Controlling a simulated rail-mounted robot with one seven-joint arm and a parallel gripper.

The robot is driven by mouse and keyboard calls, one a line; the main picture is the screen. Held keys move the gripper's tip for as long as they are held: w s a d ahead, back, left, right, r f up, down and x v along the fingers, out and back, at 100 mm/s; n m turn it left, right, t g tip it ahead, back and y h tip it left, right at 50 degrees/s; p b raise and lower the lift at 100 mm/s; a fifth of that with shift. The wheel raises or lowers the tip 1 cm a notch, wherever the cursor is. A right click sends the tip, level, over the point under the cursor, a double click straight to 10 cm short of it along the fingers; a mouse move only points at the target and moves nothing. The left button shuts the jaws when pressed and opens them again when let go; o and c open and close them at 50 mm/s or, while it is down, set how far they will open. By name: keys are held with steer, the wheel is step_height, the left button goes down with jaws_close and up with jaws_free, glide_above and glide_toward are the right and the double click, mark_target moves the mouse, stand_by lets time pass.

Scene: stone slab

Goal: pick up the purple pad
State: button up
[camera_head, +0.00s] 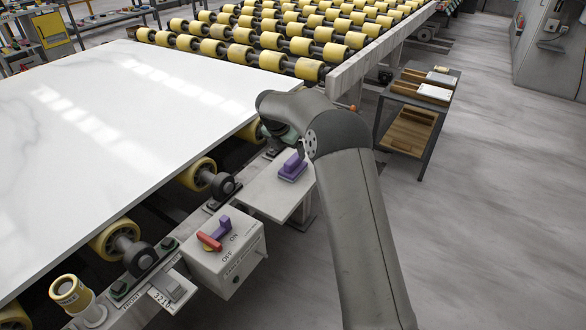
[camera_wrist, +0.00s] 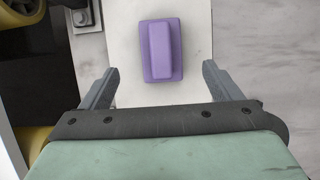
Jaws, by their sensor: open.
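The purple pad (camera_head: 293,167) lies on a small white shelf (camera_head: 270,195) beside the roller line. It has a flat base with a raised bar on top. In the wrist view the pad (camera_wrist: 162,52) is ahead of my gripper (camera_wrist: 157,80), roughly centred between the two fingers. The fingers are spread wide and empty, apart from the pad. In the head view my arm hides most of the gripper.
A white stone slab (camera_head: 120,120) rests on yellow rollers to the left. A switch box (camera_head: 225,255) with a purple and red handle stands in front of the shelf. A cart (camera_head: 425,90) with wooden trays is at the right. Grey floor beyond is open.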

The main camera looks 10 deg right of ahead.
mark_target(293, 159)
steer(key=x, duration=0.9)
steer(key=shift+w+d+f, duration=0.1)
steer(key=shift+d+f, duration=0.1)
steer(key=c, duration=1.2)
